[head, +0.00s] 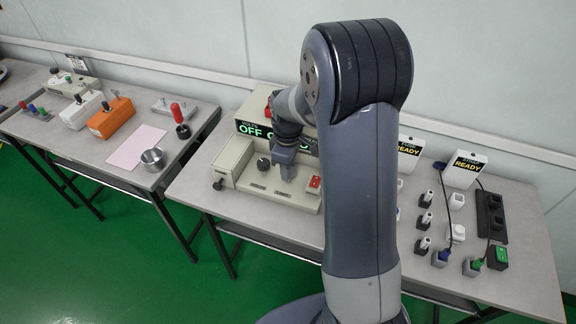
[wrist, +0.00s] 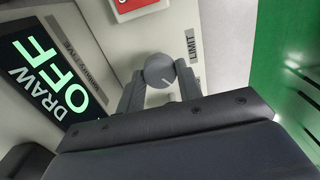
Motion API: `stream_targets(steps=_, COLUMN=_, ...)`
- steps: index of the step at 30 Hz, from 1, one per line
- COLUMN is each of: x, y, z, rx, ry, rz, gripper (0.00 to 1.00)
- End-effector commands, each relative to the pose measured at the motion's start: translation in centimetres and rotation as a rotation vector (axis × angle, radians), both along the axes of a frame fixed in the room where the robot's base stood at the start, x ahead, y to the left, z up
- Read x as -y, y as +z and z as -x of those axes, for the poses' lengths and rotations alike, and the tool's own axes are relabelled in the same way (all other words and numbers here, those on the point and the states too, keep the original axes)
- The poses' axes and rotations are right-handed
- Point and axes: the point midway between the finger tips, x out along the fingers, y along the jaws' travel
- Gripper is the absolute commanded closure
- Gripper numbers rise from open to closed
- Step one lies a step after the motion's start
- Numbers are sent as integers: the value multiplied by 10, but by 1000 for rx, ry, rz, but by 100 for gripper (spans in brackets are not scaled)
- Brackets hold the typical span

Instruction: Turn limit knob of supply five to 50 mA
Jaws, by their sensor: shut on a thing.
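The limit knob (wrist: 159,70) is a grey round knob with a light pointer line, beside the LIMIT label (wrist: 191,46) in the wrist view. My gripper (wrist: 160,84) is shut on the knob, one finger on each side of it. The supply (head: 240,170) is a beige bench unit on the right table in the head view. Its green display (wrist: 50,75) reads DRAW OFF in the wrist view. In the head view my gripper (head: 285,170) is over the supply's top, and my arm hides part of it. The scale marks around the knob are not readable.
A red switch (head: 315,182) is at the supply's right, close to my gripper. A dark knob (head: 263,163) is to the left. Two READY signs and several small plugs stand right of my arm. The left table (head: 75,140) holds other testers and a metal cup (head: 153,160).

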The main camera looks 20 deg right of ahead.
Motion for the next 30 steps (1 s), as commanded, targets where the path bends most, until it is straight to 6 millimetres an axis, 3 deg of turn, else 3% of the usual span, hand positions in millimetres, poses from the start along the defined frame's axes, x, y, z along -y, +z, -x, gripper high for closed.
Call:
stream_targets(steps=15, x=0, y=1, z=-1, rx=4, ry=365, rz=0, gripper=89)
stream_targets(steps=30, x=0, y=1, z=-1, rx=5, ry=448, rz=-1, gripper=89)
